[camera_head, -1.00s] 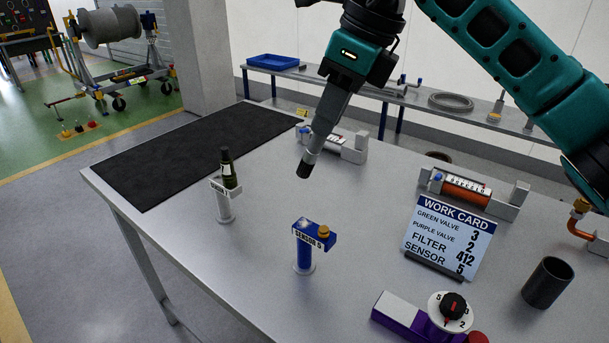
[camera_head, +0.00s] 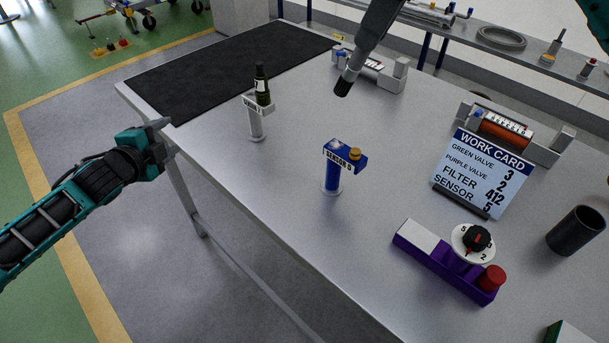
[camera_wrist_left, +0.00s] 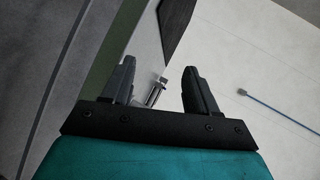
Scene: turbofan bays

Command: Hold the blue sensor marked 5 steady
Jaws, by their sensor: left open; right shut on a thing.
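The blue sensor (camera_head: 332,178) marked SENSOR 5 stands upright on the table in the head view, with an orange-yellow knob on its blue top arm. My left gripper (camera_head: 170,138) is open and empty beyond the table's left edge, well left of the sensor. In the left wrist view its two fingers (camera_wrist_left: 159,78) are spread apart.
A sensor post with a dark bottle-like top (camera_head: 257,122) stands left of the blue sensor. The work card (camera_head: 481,173) and a purple box with a dial (camera_head: 430,262) are to the right, with a dark cup (camera_head: 575,231). A black mat (camera_head: 225,75) covers the far left.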

